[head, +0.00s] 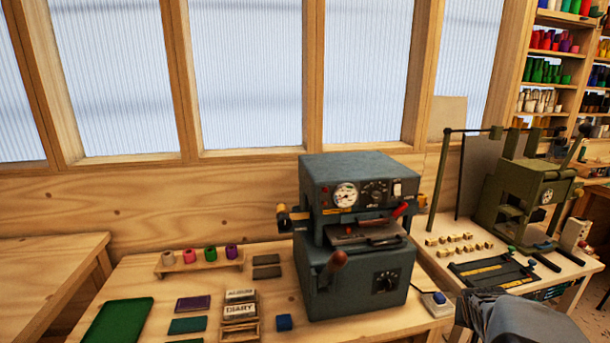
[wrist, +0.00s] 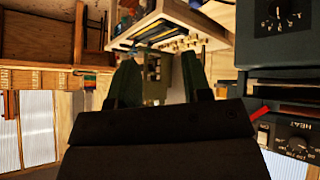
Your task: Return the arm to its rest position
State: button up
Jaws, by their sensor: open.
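My gripper (wrist: 160,62) shows in the wrist view with its two dark green fingers apart and nothing between them. The wrist picture looks upside down. The fingers point toward the neighbouring bench and its olive press, with the grey-blue foil machine (wrist: 287,100) close at the right of that view. In the head view, a grey part of my arm (head: 505,316) shows at the lower right, in front of the right bench. The gripper's fingers cannot be made out there.
The grey-blue foil machine (head: 355,240) stands on the wooden bench. Foil rolls on a rack (head: 200,264), a green tray (head: 118,322) and diary blocks (head: 240,312) lie to its left. An olive press (head: 525,200) stands on the right bench. Shelves of coloured rolls stand behind.

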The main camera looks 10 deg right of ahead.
jog(key=s+a+r+n+y, duration=0.2)
jog(key=a+n+y, duration=0.1)
jog(key=a, duration=1.1)
jog(key=s+a+r+n+y, duration=0.2)
jog(key=s+a+n+y, duration=0.1)
jog(key=a, duration=1.2)
jog(key=shift+r+n+g, duration=0.15)
jog(key=shift+n+g, duration=0.15)
jog(key=shift+n, duration=0.5)
jog(key=shift+s, duration=0.1)
jog(key=shift+c, duration=0.2)
jog(key=shift+d, duration=0.1)
